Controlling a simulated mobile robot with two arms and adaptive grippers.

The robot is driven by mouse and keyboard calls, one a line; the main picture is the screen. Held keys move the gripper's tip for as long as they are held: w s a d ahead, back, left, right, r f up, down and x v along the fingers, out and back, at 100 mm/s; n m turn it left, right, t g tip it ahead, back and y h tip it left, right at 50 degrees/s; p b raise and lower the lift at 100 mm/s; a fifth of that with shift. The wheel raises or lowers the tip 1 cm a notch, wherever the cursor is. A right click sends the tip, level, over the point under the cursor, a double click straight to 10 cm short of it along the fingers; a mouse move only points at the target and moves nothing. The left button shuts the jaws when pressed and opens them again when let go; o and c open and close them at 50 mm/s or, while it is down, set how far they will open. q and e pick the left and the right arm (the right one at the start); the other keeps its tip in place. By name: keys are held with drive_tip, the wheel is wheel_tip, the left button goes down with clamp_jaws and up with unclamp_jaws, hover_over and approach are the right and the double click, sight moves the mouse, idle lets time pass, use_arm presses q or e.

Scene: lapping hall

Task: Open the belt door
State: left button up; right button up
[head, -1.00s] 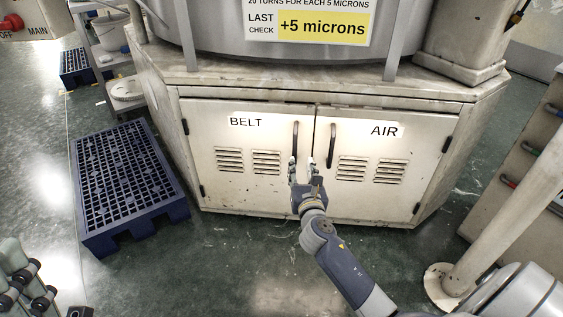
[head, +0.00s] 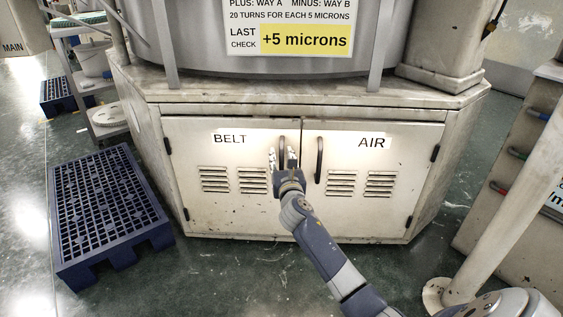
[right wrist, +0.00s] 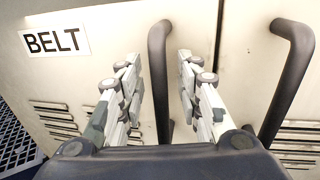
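The belt door (head: 240,150) is the left door of the pale cabinet, labelled BELT. It is closed, level with the air door (head: 375,200). Its dark upright bar handle (head: 282,142) is near its right edge; it also shows in the right wrist view (right wrist: 158,50). My right gripper (head: 282,157) is open in front of this handle. In the right wrist view the fingers (right wrist: 159,60) stand on either side of the bar, with gaps showing on both sides. I cannot tell how deep the bar sits between them. My left gripper is not in view.
The air door's handle (head: 319,160) stands close to the right of my right gripper. A blue slatted pallet (head: 110,215) lies on the floor at left. The floor before the doors is clear.

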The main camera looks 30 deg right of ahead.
drive_tip(key=shift+w, duration=0.15)
clamp_jaws()
